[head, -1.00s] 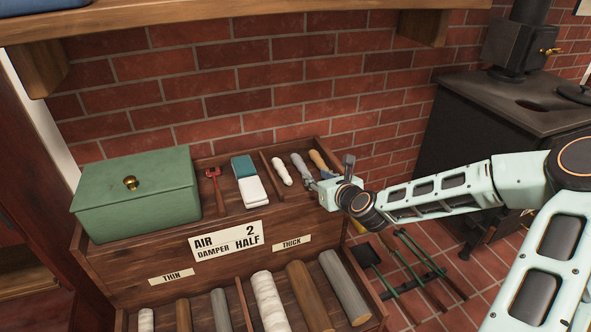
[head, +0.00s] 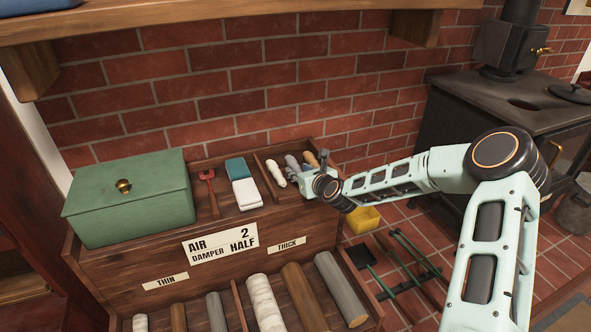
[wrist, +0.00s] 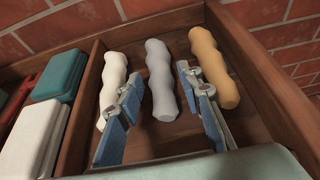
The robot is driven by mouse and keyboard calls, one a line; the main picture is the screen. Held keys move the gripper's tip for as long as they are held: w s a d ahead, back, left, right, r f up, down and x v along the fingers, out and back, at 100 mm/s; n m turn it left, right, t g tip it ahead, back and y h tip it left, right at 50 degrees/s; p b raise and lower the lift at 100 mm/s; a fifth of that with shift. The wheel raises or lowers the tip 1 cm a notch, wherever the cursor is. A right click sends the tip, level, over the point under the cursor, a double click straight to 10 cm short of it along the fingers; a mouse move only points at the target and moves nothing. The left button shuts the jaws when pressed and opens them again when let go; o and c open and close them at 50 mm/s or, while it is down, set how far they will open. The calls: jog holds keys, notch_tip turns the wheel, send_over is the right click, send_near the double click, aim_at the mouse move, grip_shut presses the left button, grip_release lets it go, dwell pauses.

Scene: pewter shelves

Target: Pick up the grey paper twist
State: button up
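The grey paper twist (wrist: 161,82) lies in the right compartment of the shelf's top tray, between a white twist (wrist: 113,85) and a tan twist (wrist: 214,68). In the head view the grey twist (head: 292,162) is partly hidden by my gripper (head: 303,172). In the wrist view my gripper (wrist: 160,80) is open, with one blue-padded finger on each side of the grey twist's near half. Gaps show between the twist and both fingers. The left finger overlaps the white twist in view; whether they touch I cannot tell.
A wooden divider (wrist: 82,110) separates the twists from teal and white boxes. A green lidded box (head: 130,197) stands at left. Thicker rolls lie in the lower bins. A brick wall (head: 230,90) closes the back; a black stove (head: 490,110) stands at right.

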jog(key=shift+c, duration=0.2)
jog(key=c, duration=0.6)
jog(key=shift+r, duration=0.1)
jog(key=shift+c, duration=0.2)
